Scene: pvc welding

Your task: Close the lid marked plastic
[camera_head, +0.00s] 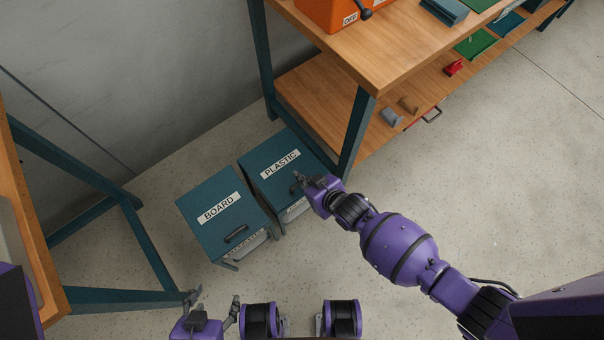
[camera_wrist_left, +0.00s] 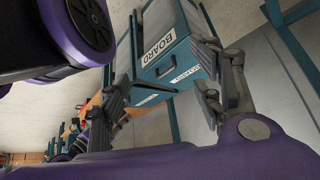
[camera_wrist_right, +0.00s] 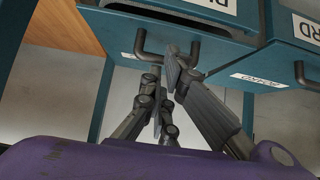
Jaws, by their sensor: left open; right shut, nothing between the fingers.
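The teal lid marked PLASTIC (camera_head: 266,164) lies down over its bin in the head view; I cannot tell whether it is fully shut. Its dark handle (camera_wrist_right: 140,42) shows in the right wrist view. My right gripper (camera_head: 299,181) is at the lid's front edge, by the handle. In the right wrist view its fingers (camera_wrist_right: 178,68) are shut with nothing between them, close to the handle; contact is unclear. My left gripper (camera_head: 214,303) is open and empty at the bottom of the head view, away from the lid. Its fingers also show apart in the left wrist view (camera_wrist_left: 168,80).
The bin marked BOARD (camera_head: 205,198) stands close on the left, its lid down. A wooden workbench (camera_head: 420,45) rises behind and right, its teal leg (camera_head: 356,135) next to the PLASTIC bin. Another bench frame (camera_head: 130,240) stands left. Open floor lies in front and right.

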